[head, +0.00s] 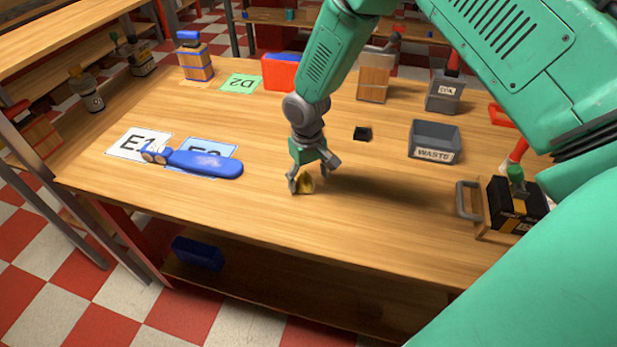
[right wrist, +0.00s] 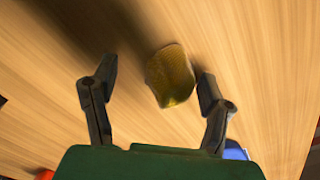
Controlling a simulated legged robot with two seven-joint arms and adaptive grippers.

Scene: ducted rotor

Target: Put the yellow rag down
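The yellow rag (head: 306,184) is a small crumpled piece at the middle of the wooden table, under my right gripper (head: 314,187). In the right wrist view the rag (right wrist: 171,76) lies between the tips of the right gripper (right wrist: 154,88), close to the right-hand finger and well apart from the left-hand one. The fingers are spread wide and do not clamp it. The rag seems to rest on the table, though its underside is hidden. My left gripper is out of view.
A blue object (head: 204,163) lies across the E1 card (head: 126,143) and another card. A grey WASTE bin (head: 435,141), a small black item (head: 363,133) and a black toolbox (head: 514,205) stand to the right. The table (head: 250,215) is clear around the rag.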

